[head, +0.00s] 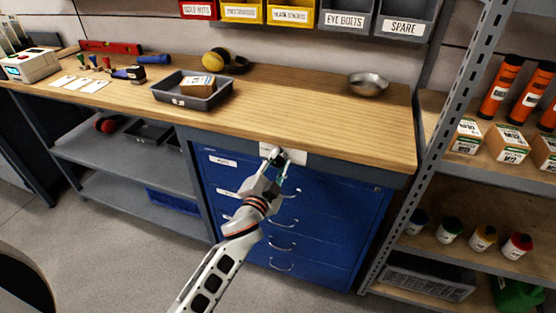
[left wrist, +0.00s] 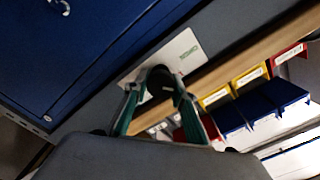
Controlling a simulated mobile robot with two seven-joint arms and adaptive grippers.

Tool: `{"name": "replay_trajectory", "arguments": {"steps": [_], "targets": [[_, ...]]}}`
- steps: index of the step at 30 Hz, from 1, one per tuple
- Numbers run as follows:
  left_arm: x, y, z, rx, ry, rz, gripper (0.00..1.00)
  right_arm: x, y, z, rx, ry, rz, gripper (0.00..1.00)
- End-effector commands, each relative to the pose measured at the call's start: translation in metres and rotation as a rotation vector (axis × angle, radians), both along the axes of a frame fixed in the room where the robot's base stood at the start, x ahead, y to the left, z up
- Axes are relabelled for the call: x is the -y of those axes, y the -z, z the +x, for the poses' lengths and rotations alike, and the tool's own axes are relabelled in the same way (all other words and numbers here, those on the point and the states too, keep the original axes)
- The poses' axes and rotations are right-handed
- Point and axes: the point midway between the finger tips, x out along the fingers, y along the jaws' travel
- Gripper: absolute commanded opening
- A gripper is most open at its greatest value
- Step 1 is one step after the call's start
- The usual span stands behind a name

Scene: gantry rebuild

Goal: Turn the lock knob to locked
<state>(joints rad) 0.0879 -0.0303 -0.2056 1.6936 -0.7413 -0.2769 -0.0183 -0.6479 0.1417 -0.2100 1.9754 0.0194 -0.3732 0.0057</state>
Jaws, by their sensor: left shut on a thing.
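The plate (head: 291,153) also shows in the head view, on the bench's front rail above the blue drawers. My left gripper (left wrist: 158,92) has its two fingers around the knob, one on each side, and is shut on it. In the head view my left gripper (head: 279,160) reaches up to the plate and hides most of the knob. I cannot tell which way the knob points. My right gripper is not in view.
The blue drawer cabinet (head: 325,215) sits below the plate, with several handles. The wooden bench top (head: 300,105) holds a grey tray (head: 178,100) with a box and a metal bowl (head: 368,84). A metal shelf rack (head: 438,150) stands close on the right.

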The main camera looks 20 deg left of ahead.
Motion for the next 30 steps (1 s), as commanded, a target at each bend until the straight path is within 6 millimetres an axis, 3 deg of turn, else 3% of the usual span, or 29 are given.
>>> {"name": "replay_trajectory", "arguments": {"steps": [18,30], "targets": [[0.0012,0.0016,-0.0001,0.018,0.002,0.541,0.04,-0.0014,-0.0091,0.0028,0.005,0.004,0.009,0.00],[0.0014,0.0027,0.0000,0.024,0.002,0.703,0.04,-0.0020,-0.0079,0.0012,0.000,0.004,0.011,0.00]]}}
